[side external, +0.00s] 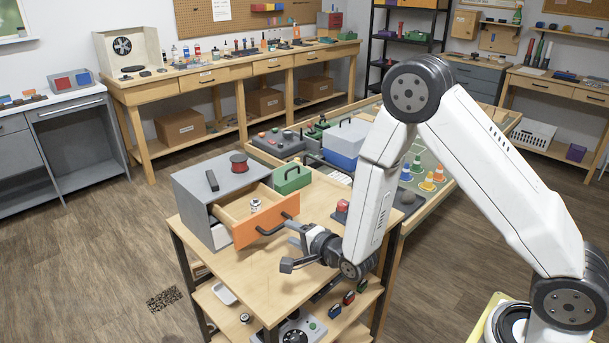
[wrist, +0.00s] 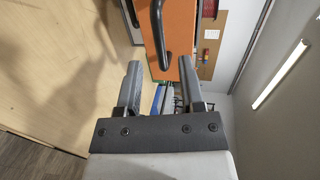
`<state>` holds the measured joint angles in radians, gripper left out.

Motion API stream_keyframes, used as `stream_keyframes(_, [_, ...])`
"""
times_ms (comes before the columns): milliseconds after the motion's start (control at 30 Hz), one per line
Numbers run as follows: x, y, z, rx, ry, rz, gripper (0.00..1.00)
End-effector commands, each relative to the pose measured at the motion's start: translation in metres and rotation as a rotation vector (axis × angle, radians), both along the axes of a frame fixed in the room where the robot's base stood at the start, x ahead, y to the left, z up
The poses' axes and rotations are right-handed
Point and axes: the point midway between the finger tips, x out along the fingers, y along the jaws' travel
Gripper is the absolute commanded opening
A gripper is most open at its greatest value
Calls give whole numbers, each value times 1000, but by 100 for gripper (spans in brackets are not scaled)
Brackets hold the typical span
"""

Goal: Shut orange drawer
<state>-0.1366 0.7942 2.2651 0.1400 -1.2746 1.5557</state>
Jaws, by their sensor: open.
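The orange drawer (side external: 261,229) stands pulled out of the grey cabinet (side external: 206,190) on the wooden table. A small jar (side external: 255,205) sits inside the drawer. The drawer's dark handle (side external: 271,228) is on its orange front. My gripper (side external: 288,246) is in front of the drawer, close to the handle, with its fingers apart. In the wrist view the open fingers (wrist: 160,83) point toward the orange drawer front (wrist: 172,40), and the dark handle (wrist: 160,35) lies just beyond the fingertips. Nothing is between the fingers. I cannot tell whether a finger touches the drawer.
A red spool (side external: 239,163) and a black object (side external: 212,180) lie on the cabinet top. A green box (side external: 291,178) with a black handle stands beside the cabinet. The tabletop (side external: 240,297) in front of the drawer is mostly bare.

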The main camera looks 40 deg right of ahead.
Motion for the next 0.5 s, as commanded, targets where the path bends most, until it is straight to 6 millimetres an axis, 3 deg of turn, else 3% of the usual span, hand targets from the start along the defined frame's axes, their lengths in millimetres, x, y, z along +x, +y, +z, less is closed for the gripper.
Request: stream_keyframes(500, [48,0,-10,0,0,0,49])
